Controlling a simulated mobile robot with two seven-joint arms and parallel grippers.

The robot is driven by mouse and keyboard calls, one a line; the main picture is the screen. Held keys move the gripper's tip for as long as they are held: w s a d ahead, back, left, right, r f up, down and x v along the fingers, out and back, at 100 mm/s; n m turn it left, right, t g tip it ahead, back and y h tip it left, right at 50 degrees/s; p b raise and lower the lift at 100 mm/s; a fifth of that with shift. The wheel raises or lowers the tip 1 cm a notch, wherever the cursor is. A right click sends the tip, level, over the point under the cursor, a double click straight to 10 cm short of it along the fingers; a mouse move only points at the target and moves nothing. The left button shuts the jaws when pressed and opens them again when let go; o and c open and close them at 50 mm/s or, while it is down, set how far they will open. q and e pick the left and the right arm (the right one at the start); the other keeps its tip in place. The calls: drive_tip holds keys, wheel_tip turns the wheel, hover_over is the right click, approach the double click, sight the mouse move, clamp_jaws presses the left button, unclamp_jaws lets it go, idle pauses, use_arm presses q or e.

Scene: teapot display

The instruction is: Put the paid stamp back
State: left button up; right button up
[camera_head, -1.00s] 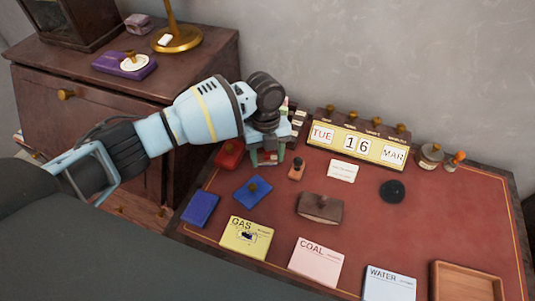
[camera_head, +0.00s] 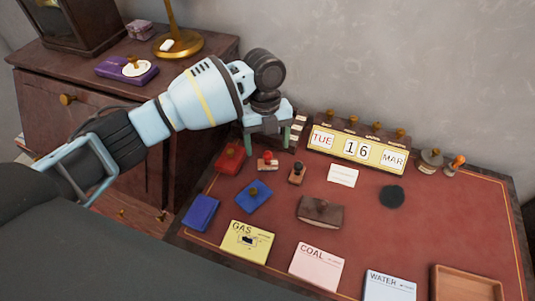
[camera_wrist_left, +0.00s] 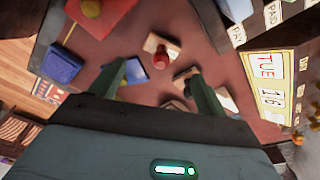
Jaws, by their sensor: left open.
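A small wooden stamp with a red knob (camera_head: 267,161) stands upright on the red desk top; it also shows in the left wrist view (camera_wrist_left: 160,58). A second stamp with a dark knob (camera_head: 297,173) stands just to its right. I cannot read which one is the paid stamp. My left gripper (camera_head: 267,143) is open and empty above the red-knobbed stamp, apart from it. In the left wrist view its fingers (camera_wrist_left: 157,75) spread either side below the knob. A stamp rack (camera_head: 299,125) with "PAID" labels (camera_wrist_left: 271,14) stands behind, partly hidden by the gripper.
A red ink pad (camera_head: 230,158) and a blue ink pad (camera_head: 254,196) lie near the stamps. The calendar (camera_head: 358,149) stands at the back. A brown blotter (camera_head: 320,211), bill cards (camera_head: 247,241) and a wooden tray (camera_head: 467,283) lie in front.

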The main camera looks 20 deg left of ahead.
use_arm(q)
drive_tip(key=r, duration=0.5)
drive_tip(key=shift+w+a+r, duration=0.2)
drive_tip(key=shift+w+r, duration=0.1)
drive_tip(key=shift+w, duration=0.05)
